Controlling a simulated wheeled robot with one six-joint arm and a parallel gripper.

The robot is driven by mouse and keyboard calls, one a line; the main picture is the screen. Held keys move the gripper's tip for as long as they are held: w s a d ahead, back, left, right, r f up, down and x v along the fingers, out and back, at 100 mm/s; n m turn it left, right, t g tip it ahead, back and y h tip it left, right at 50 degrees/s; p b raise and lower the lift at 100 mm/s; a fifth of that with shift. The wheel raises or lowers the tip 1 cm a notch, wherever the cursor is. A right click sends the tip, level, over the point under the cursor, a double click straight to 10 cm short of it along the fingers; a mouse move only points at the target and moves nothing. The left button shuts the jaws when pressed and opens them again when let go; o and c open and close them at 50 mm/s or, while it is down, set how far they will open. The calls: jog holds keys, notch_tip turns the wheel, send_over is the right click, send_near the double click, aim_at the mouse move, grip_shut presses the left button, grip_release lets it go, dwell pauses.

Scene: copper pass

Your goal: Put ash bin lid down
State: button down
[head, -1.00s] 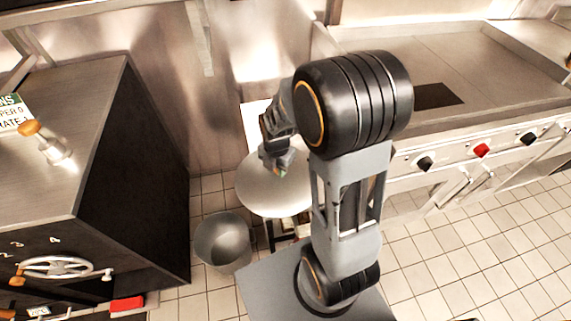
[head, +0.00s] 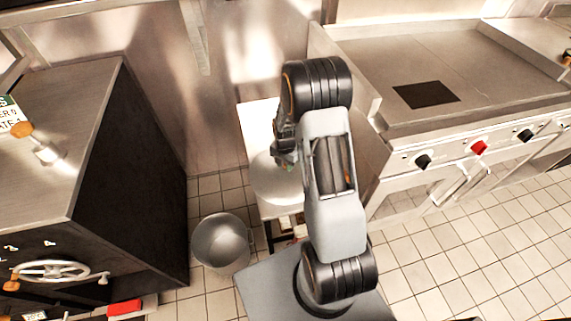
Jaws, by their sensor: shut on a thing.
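The ash bin lid (head: 272,180) is a round pale metal disc in the head view, over the narrow white stand beside the griddle. My gripper (head: 284,162) is shut on the lid near its upper part. My arm hides the lid's right side. I cannot tell whether the lid touches the stand. The ash bin (head: 222,243) is an uncovered grey metal bin on the tiled floor, left of and nearer than the lid.
A dark cabinet (head: 130,190) with a handwheel (head: 55,271) stands at the left. The griddle range (head: 455,100) with red and black knobs stands at the right. The white stand (head: 256,120) is between them. Open tiled floor (head: 460,260) lies at front right.

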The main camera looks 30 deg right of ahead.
jog(key=shift+f, duration=0.3)
jog(key=shift+f, duration=0.25)
jog(key=c, duration=0.8)
grip_release()
jog(key=shift+r, duration=0.1)
